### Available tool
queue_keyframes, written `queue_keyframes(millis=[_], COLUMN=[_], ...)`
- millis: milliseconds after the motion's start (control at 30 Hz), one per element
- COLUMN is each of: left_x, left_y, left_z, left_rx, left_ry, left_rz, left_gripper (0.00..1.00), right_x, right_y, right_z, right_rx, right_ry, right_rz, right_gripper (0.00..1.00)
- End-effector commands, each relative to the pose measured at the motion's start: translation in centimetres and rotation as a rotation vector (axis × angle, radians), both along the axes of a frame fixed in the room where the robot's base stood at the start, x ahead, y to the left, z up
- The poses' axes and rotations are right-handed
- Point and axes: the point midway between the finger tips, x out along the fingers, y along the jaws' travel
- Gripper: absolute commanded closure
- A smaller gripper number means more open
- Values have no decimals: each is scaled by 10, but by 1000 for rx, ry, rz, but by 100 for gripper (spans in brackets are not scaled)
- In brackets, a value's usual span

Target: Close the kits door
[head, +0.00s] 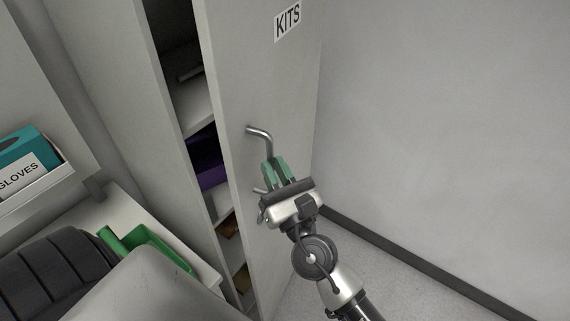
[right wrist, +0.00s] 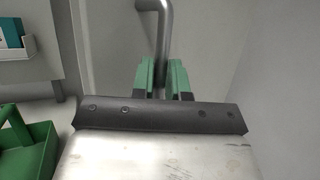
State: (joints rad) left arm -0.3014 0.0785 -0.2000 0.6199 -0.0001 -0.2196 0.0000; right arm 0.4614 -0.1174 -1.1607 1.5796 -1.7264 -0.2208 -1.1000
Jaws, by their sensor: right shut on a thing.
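The kits door (head: 275,80) is a tall grey panel with a KITS label (head: 288,20) near its top. It stands partly open, with a dark gap along its left edge. A bent metal handle (head: 260,133) sticks out of the door. My right gripper (head: 276,168), with green fingers, is shut on the handle. The right wrist view shows the handle (right wrist: 164,30) running down between the two green fingers (right wrist: 164,78). The lower part of the handle is partly hidden by the gripper. My left gripper is not in view.
Inside the cabinet are shelves (head: 195,106) and a purple bin (head: 208,168). At the left are a teal gloves box (head: 30,150) on a rack and a green tray (head: 160,250). A bare wall (head: 440,120) and open floor (head: 400,280) lie to the right.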

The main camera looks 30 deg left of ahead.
Motion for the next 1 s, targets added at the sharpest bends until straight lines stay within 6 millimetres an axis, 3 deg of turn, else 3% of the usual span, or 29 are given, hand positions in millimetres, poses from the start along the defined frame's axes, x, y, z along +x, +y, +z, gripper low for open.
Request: queue_keyframes(millis=[400, 433, 567, 867, 1000], left_x=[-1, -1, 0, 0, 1], left_y=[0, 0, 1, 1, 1], left_z=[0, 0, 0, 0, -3], left_rx=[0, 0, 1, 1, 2], left_ry=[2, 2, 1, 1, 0], left_rz=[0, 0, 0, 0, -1], left_gripper=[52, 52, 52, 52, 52], right_x=[-3, -3, -2, -2, -8], right_y=[2, 2, 2, 0, -11], right_z=[-2, -2, -2, -2, -9], right_rx=[-6, -6, -4, -2, -3], right_ry=[2, 2, 1, 1, 4], right_rz=[4, 4, 3, 0, 1], right_gripper=[100, 81, 61, 60, 60])
